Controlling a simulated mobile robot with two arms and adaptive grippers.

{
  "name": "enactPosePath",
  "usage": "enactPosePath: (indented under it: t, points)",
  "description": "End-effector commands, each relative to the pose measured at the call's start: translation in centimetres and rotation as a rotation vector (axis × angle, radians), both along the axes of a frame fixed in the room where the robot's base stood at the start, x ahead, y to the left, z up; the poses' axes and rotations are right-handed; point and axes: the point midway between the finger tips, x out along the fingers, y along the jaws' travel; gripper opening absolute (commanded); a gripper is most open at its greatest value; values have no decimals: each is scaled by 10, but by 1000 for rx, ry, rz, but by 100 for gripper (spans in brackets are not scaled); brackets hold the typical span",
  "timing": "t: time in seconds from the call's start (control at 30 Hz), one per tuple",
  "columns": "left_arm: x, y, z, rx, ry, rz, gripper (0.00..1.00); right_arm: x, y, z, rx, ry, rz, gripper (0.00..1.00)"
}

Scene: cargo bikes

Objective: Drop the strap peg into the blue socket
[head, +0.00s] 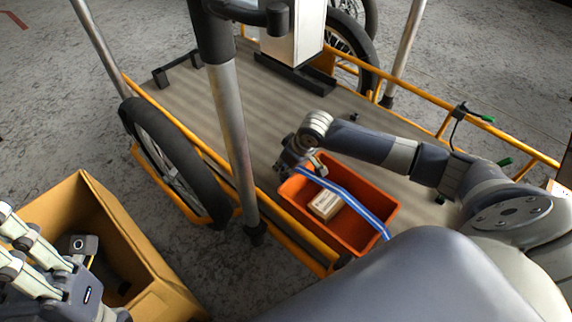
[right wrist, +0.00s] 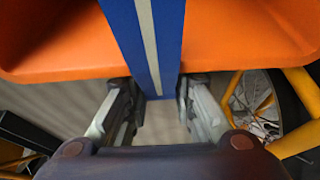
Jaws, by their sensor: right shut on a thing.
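A blue strap with a pale centre stripe (head: 345,195) runs slantwise over an orange crate. My right gripper (head: 303,166) is at the strap's upper left end, by the crate's rim. In the right wrist view, my right gripper's fingers (right wrist: 160,97) are on either side of the strap's end (right wrist: 145,45) and are shut on it. A separate peg shape cannot be made out there; the jaws may hide it. No blue socket can be made out. My left gripper (head: 35,262) is at the lower left, by a cardboard box; its fingertips are unclear.
The orange crate (head: 379,219) holds a small tan box (head: 326,205) and stands on the bike's grey deck (head: 235,100). Orange rails, a grey post (head: 233,140) and a wheel (head: 170,155) stand close by. The cardboard box (head: 125,235) is open, with a dark item inside.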

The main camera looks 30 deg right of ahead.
Motion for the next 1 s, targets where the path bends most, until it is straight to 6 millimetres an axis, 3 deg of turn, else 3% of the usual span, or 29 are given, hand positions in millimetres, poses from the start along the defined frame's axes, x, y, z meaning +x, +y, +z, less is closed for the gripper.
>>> enactPosePath:
  t: [1.0]
  points:
    - [-1,1,0,-1,-9,1,25,0,0,-23,0,0,0,0]
